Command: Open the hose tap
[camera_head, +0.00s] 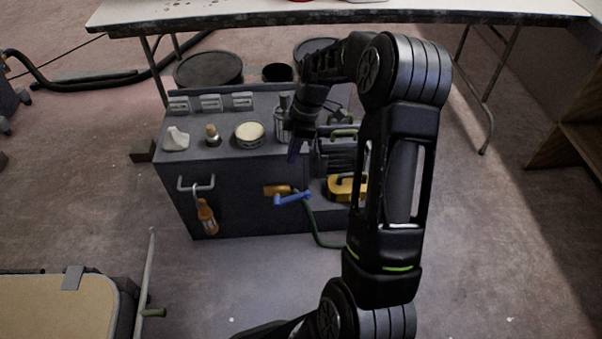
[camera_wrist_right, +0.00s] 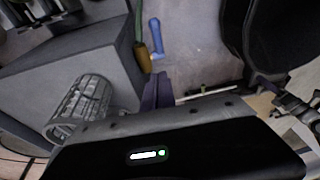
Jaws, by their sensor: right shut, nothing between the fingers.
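The hose tap has an orange-brown body (camera_head: 276,190) on the front face of the grey cabinet (camera_head: 240,205), and a blue lever (camera_head: 293,198) in front of it. In the right wrist view the tap body (camera_wrist_right: 142,57) and the blue lever (camera_wrist_right: 156,38) lie just beyond my fingertips. A green hose (camera_head: 317,228) hangs down from the tap. My right gripper (camera_head: 294,152) is shut and empty, above the tap near the cabinet's top front edge. Its purple-grey fingers show in the wrist view (camera_wrist_right: 157,90), apart from the lever. My left gripper is not in view.
On the cabinet stand a white fitting (camera_head: 176,139), a brass-topped item (camera_head: 212,136), a round tin (camera_head: 249,134) and a wire-cage cylinder (camera_wrist_right: 80,105). A yellow item (camera_head: 345,188) sits at right. Floor in front is clear.

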